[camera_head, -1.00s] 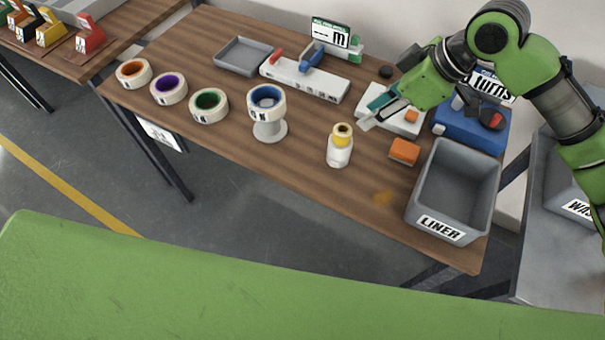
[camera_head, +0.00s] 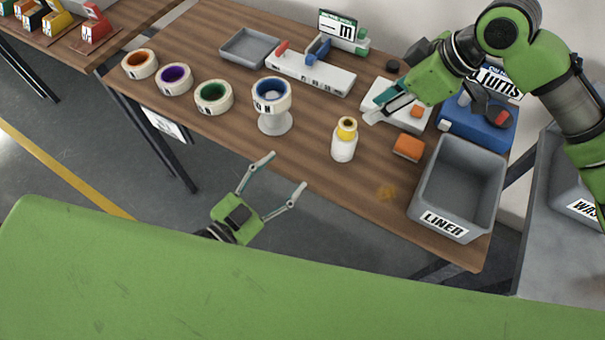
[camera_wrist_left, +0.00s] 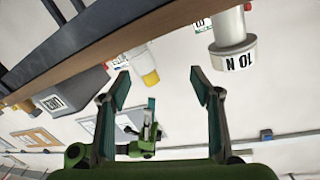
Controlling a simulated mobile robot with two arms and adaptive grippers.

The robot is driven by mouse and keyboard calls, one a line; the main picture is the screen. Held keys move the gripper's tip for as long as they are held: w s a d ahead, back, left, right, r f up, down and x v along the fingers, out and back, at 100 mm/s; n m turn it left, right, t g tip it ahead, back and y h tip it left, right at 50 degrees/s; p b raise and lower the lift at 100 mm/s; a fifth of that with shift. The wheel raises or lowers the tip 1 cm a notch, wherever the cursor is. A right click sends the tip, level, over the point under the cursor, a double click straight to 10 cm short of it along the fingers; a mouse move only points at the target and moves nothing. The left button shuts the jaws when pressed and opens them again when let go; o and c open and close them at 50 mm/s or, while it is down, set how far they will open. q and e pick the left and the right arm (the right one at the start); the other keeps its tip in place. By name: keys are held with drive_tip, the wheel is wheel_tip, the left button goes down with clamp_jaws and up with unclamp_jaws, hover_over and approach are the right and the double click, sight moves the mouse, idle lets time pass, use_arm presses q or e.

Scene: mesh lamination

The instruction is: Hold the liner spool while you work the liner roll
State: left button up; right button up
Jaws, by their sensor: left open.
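A white roll with a blue core (camera_head: 271,92) sits on a white pedestal stand (camera_head: 275,122) on the wooden table. In the left wrist view the roll (camera_wrist_left: 235,60) appears upside down at the upper right, outside the fingers. Which item is the liner spool or liner roll, I cannot tell. My left gripper (camera_head: 287,170) is open and empty, in front of the table's near edge, below the stand and apart from it. My right gripper (camera_head: 372,112) is over the white plate at the back right; its finger gap is unclear.
Rolls with orange (camera_head: 140,62), purple (camera_head: 174,79) and green (camera_head: 213,96) cores stand at left. A yellow-capped white bottle (camera_head: 344,148), orange block (camera_head: 408,147) and grey LINER bin (camera_head: 425,205) are at right. The front-middle tabletop is clear.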

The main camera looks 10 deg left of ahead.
sight(337, 146)
use_arm(q)
drive_tip(key=w+d+n, duration=0.1)
drive_tip(key=w+d, duration=0.3)
drive_tip(key=w+d+n+h, duration=0.1)
drive_tip(key=w+d, duration=0.3)
drive_tip(key=w+d+r, duration=0.1)
drive_tip(key=w+d, duration=0.3)
drive_tip(key=shift+d+r+n+g+h, duration=0.1)
drive_tip(key=shift+d+n+g+h, duration=0.1)
drive_tip(key=shift+n+g+h, duration=0.15)
clamp_jaws()
idle(1.0)
